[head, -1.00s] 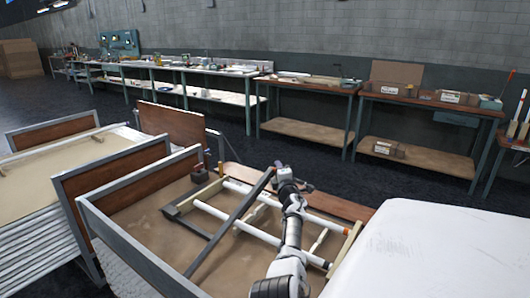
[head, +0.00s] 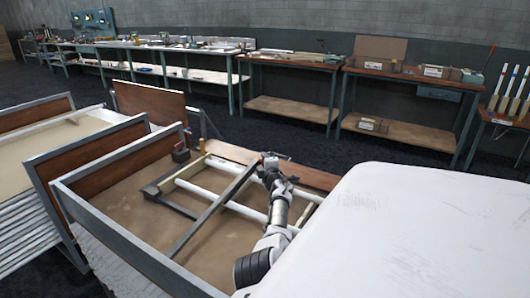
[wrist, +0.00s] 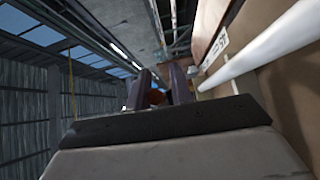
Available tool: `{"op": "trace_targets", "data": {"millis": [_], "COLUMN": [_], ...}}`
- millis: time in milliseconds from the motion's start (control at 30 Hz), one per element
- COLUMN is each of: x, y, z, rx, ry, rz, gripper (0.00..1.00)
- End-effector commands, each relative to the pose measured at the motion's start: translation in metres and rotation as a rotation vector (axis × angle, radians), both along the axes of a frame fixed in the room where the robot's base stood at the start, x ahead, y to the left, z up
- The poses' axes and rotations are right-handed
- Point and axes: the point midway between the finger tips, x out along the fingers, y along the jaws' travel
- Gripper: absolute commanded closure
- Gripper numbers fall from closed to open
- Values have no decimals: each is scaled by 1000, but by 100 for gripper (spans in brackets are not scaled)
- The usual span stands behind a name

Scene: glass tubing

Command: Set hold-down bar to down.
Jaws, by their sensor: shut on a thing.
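The hold-down bar (head: 213,212) is a long dark grey bar running diagonally across a wooden frame with white tubes (head: 247,211). Its near end is at the front rail of the bench and its far end is at my gripper (head: 267,163). My gripper is shut on the far end of the bar. In the wrist view, an orange-brown piece (wrist: 156,97) shows between the two dark fingers of my gripper (wrist: 159,88). The fingers and arm partly hide the grip. I cannot tell exactly how high the bar stands above the tubes.
The bench has raised metal-and-wood side panels (head: 105,165) at the left. A white tube (wrist: 265,48) runs close on the right in the wrist view. Worktables (head: 290,105) line the far wall beyond open floor.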

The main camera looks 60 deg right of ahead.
Motion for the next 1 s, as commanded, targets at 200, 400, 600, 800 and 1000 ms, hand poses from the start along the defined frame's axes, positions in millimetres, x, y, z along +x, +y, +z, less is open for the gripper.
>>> {"op": "trace_targets", "data": {"millis": [200,400,600,800,1000], "x": [5,3,-1,-8,-15], "y": [3,2,3,9,17], "z": [2,1,5,7,8], "rx": [-3,-1,1,2,1], "ry": [-3,-2,-2,-1,-2], "rz": [9,5,4,5,4], "gripper": [64,64,64,64,64]}}
